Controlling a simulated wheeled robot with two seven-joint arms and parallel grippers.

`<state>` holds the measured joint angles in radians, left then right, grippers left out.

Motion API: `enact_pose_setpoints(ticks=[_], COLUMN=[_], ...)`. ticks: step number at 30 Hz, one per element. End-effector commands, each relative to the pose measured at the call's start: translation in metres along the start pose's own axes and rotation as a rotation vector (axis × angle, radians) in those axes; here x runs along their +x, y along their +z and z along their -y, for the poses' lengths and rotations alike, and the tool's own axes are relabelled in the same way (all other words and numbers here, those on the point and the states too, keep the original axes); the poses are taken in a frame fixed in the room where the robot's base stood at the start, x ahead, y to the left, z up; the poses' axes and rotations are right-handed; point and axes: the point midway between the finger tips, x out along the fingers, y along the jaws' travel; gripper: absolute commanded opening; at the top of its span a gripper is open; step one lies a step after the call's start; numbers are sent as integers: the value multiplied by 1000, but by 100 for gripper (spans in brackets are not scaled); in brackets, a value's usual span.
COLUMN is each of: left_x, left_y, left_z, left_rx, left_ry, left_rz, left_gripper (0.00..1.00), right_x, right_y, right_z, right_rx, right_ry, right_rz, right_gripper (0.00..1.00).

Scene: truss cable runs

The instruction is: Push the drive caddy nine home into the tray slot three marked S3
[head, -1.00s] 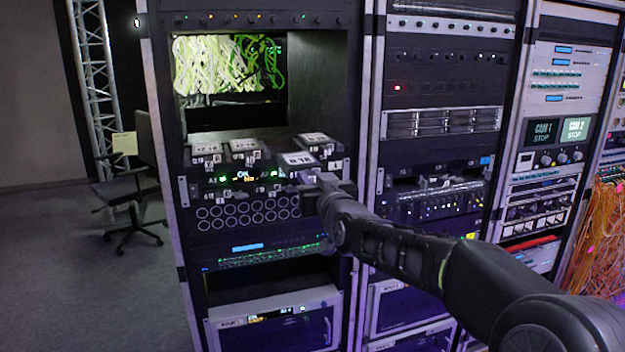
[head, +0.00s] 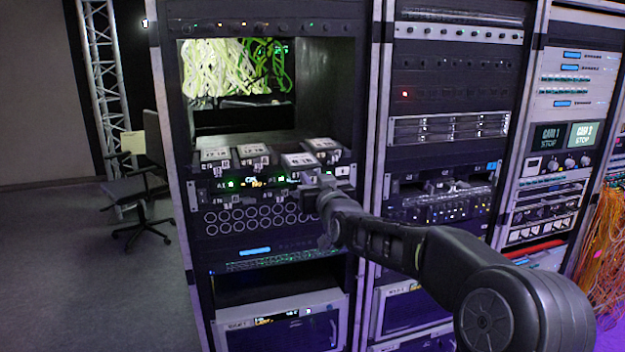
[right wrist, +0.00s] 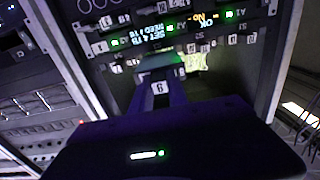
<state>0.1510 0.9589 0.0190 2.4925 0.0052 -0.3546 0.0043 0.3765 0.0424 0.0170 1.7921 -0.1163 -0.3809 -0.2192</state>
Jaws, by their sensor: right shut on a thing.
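Drive caddy nine (head: 300,160) is a dark box with a pale top label. It stands in the row of caddies in the left rack and juts out further than its neighbours. The number 9 shows on its front in the right wrist view (right wrist: 159,87). My right gripper (head: 318,188) is at its front, shut on it; the gripper's fingers (right wrist: 157,97) stand either side of the 9. The tray (head: 345,171) holds the row. My left gripper is not in view.
Other labelled caddies stand left (head: 254,151) and right (head: 325,147) of caddy nine, close beside it. A small lit display (head: 255,181) is below them. A panel of round holes (head: 250,217) lies under the tray. Open floor (head: 90,270) is at left.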

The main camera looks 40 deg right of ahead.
Motion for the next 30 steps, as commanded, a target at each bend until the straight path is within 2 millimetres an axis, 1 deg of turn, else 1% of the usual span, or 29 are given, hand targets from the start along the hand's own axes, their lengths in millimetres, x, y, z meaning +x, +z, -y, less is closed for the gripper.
enact_pose_setpoints(ticks=[5, 14, 30], left_x=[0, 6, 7], left_y=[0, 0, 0], left_z=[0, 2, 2], left_rx=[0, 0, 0], left_ry=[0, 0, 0], left_rz=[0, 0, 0], left_gripper=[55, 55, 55], right_x=[0, 0, 0], right_y=[-2, -2, -2], right_z=[0, 0, 0], right_rx=[0, 0, 0], right_ry=[0, 0, 0], right_rz=[-4, -4, -4], right_gripper=[0, 0, 0])
